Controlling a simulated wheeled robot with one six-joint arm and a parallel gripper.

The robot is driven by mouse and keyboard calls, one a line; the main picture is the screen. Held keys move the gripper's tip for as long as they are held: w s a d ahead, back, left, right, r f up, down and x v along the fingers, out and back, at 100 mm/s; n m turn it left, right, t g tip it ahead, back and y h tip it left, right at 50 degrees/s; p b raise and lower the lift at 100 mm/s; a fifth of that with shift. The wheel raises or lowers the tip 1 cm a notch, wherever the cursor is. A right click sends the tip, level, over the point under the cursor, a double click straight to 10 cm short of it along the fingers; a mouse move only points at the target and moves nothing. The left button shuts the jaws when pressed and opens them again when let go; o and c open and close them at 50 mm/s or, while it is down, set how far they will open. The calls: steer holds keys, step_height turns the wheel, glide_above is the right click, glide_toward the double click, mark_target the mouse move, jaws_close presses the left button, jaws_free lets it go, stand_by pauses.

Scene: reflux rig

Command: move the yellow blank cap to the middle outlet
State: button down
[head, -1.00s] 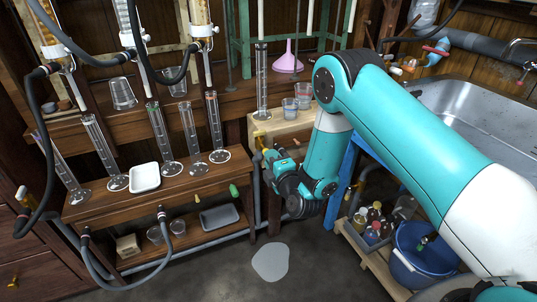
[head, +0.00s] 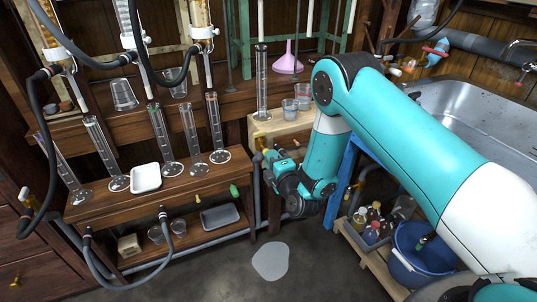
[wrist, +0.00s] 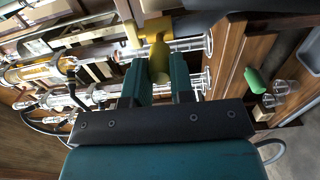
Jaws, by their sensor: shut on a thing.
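The yellow blank cap (wrist: 158,64) is between the two teal fingers of my gripper (wrist: 161,78) in the wrist view. My gripper is shut on it. A brass-yellow tap fitting (wrist: 146,30) lies just beyond the cap; I cannot tell whether they touch. In the head view my gripper (head: 271,158) is at the right end of the wooden bench, close to a yellow tap (head: 262,143); the cap cannot be made out there. I cannot tell for sure which fitting is the middle outlet.
The bench (head: 185,184) holds several glass cylinders and a white tray (head: 145,178). A green plug (head: 234,190) and a small pale yellow plug (head: 197,199) are on its front. A blue bucket (head: 420,255) stands right.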

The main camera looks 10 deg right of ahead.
steer(key=shift+w+a+r+p, duration=0.1)
steer(key=shift+w+a+p, duration=0.05)
steer(key=shift+w+p, duration=0.45)
steer(key=shift+w+p, duration=0.25)
steer(key=shift+p, duration=0.3)
stand_by(0.8)
steer(key=c, duration=0.9)
jaws_free()
